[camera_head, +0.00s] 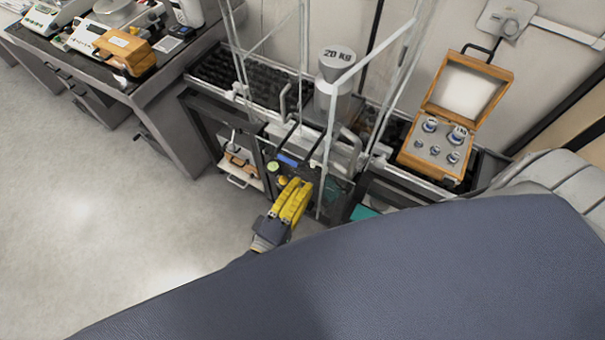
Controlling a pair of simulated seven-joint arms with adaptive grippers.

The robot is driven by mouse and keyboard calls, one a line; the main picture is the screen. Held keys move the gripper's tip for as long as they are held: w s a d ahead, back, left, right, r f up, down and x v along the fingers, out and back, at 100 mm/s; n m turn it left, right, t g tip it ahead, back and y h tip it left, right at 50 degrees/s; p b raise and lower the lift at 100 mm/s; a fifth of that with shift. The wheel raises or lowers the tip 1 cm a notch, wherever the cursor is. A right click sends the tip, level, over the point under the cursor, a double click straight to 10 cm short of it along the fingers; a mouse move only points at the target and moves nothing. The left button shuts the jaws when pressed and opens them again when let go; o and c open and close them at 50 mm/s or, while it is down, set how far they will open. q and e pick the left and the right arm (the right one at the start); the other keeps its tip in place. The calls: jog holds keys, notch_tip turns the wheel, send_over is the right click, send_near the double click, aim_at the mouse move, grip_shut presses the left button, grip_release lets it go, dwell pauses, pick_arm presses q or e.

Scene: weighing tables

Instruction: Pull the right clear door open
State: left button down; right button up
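A weighing stand with clear panels in thin white frames stands at the centre of the head view. The right clear door seems to be the panel with the slanted white top rail (376,57), angled out toward me; its pane is nearly invisible. Its exact opening is hard to judge. A grey weight marked 20 KG (337,63) stands behind this frame. My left gripper (300,184), with yellow fingers, is low in front of the stand's dark front panel, left of the frame's front post. Its fingers lie close together, and I cannot tell whether they are shut. My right gripper is not in view.
An open wooden box (421,153) of small weights stands to the right. A side table (160,88) with balances and a wooden case is at upper left. The floor (100,220) at left is clear. A large dark blue-grey shape hides the lower right.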

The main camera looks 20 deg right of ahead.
pick_arm(q)
jog(key=w+v, duration=0.1)
jog(key=v, duration=0.8)
jog(key=shift+s+a, duration=0.15)
jog(key=shift+a, duration=0.4)
